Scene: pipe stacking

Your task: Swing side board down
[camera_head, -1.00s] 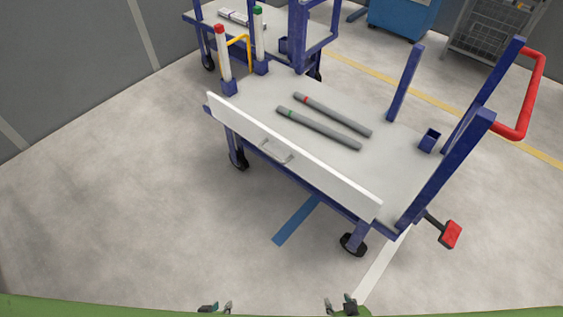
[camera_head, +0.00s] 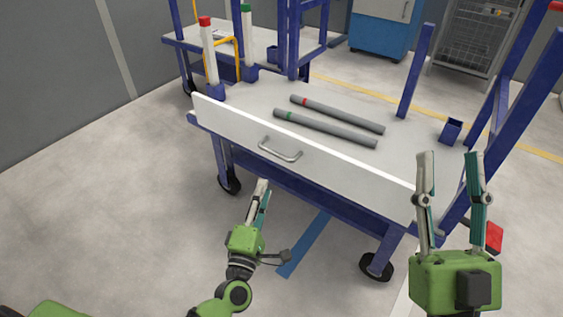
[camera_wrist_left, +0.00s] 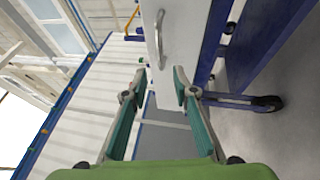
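The white side board (camera_head: 300,155) stands upright along the near long edge of the blue-framed cart. Its grey metal handle (camera_head: 280,149) faces me, left of the board's middle. The left wrist view also shows the board (camera_wrist_left: 185,45) and the handle (camera_wrist_left: 159,40). My left gripper (camera_head: 262,188) is just below and in front of the handle, not touching it. In the left wrist view its fingers (camera_wrist_left: 163,80) are spread apart with nothing between them. My right gripper (camera_head: 450,158) is open and empty in front of the board's right end.
Two grey pipes, one with a red band (camera_head: 338,113) and one with a green band (camera_head: 325,128), lie on the cart top. Blue posts rise at the cart's right end. White posts with red (camera_head: 208,55) and green caps stand at its left. The floor at left is clear.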

